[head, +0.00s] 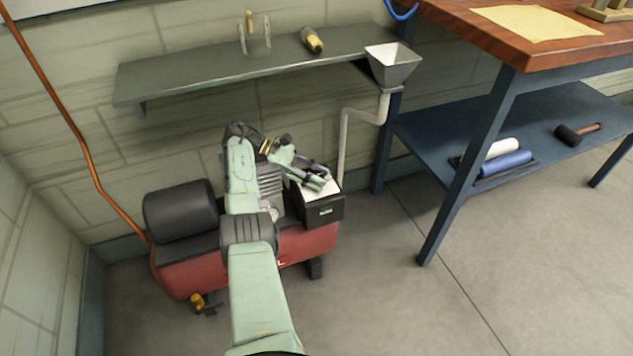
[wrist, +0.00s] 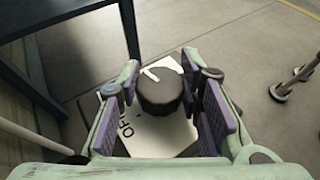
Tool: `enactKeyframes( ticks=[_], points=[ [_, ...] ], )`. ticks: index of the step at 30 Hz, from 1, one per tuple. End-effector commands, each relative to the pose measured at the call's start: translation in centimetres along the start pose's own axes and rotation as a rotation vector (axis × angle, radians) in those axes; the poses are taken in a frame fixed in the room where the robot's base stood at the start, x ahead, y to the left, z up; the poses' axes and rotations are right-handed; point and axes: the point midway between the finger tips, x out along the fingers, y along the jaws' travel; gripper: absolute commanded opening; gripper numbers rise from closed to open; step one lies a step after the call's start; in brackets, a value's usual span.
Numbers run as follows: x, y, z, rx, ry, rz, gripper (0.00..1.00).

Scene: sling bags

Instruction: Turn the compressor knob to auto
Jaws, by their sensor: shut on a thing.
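The compressor (head: 305,240) stands against the back wall in the head view, with a red tank and a black motor housing. Its dark control box (head: 323,211) has a white top plate (head: 331,188), which also shows in the wrist view (wrist: 170,135). The round black knob (wrist: 160,95) stands on this plate, with a white pointer mark toward the upper left of the picture. Lettering that seems to read "OFF" (wrist: 125,125) is partly hidden left of the knob. My gripper (head: 318,181) reaches down over the plate. In the wrist view its purple-padded fingers (wrist: 160,78) are shut on the knob.
A grey wall shelf (head: 200,80) is above the compressor. A workbench (head: 545,60) with blue legs is farther right. The floor (head: 400,300) in front is clear.

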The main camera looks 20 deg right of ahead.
Motion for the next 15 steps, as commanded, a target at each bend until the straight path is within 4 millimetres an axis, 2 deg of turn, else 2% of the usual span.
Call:
enactKeyframes(
  ticks=[15],
  points=[
    [0.21,-0.07,-0.08,0.020,0.000,-0.057,0.05]
  ],
)
